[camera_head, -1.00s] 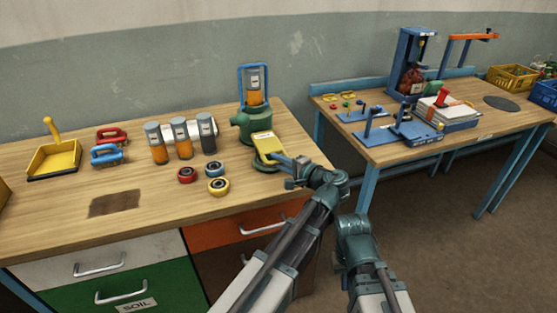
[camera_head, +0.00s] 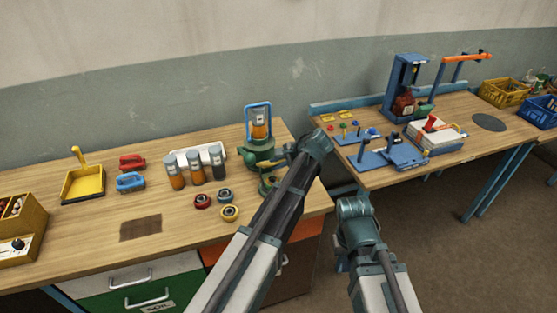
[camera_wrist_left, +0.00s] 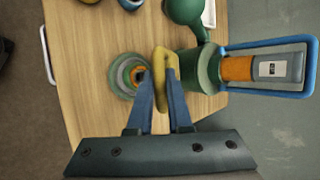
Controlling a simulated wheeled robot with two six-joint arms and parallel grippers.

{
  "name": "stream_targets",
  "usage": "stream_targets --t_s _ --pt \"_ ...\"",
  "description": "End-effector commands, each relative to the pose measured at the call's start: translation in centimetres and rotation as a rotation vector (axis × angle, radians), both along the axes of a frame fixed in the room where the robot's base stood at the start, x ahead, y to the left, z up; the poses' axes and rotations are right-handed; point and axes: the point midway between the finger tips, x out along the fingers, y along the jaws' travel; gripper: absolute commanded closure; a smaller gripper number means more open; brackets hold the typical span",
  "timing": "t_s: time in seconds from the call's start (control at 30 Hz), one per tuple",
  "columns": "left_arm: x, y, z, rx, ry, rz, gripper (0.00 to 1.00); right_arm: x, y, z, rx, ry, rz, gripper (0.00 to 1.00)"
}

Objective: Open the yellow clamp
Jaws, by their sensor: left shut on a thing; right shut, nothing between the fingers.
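The yellow clamp (camera_wrist_left: 160,66) shows edge-on in the left wrist view, between the fingers of my left gripper (camera_wrist_left: 160,92), which is shut on it. It stands raised beside the green base (camera_wrist_left: 207,68) of the device with the blue frame (camera_wrist_left: 270,43). A round green seat (camera_wrist_left: 124,88) with an orange centre lies uncovered next to it. In the head view my left gripper (camera_head: 287,155) reaches the green device (camera_head: 259,151) from the right, and the clamp is mostly hidden there. My right arm (camera_head: 357,222) shows, but its fingers do not.
Several grey-topped jars (camera_head: 195,168) lean by a white rack. A yellow dustpan (camera_head: 83,183) lies further left. A second table (camera_head: 390,180) with blue fixtures stands right, across a gap.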

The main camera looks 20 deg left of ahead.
Motion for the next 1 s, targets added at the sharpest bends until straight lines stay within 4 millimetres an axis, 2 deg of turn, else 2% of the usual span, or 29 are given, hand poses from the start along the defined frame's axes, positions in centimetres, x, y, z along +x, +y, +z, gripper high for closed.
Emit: stream_targets --t_s 0.03,0.1,0.23,0.4,0.7,1.0 --pt "0.9 0.4 1.7 -0.022 0.032 0.004 1.00 0.0 0.0 2.2 0.000 0.000 0.000 1.00" --pt "1.6 0.8 2.4 -0.055 0.081 0.004 1.00 0.0 0.0 3.6 0.000 0.000 0.001 1.00" --pt "2.9 1.6 3.6 -0.121 0.178 0.003 1.00 0.0 0.0 5.9 0.000 0.000 0.000 1.00" --pt "4.5 2.8 4.5 -0.198 0.291 0.003 1.00 0.0 0.0 7.9 0.001 0.000 -0.005 1.00" --pt "6.5 4.3 5.2 -0.213 0.312 0.000 1.00 0.0 0.0 8.7 0.002 0.000 -0.008 1.00" --pt "7.5 5.0 5.5 -0.210 0.310 -0.001 1.00 0.0 0.0 9.0 0.002 0.000 -0.009 1.00"
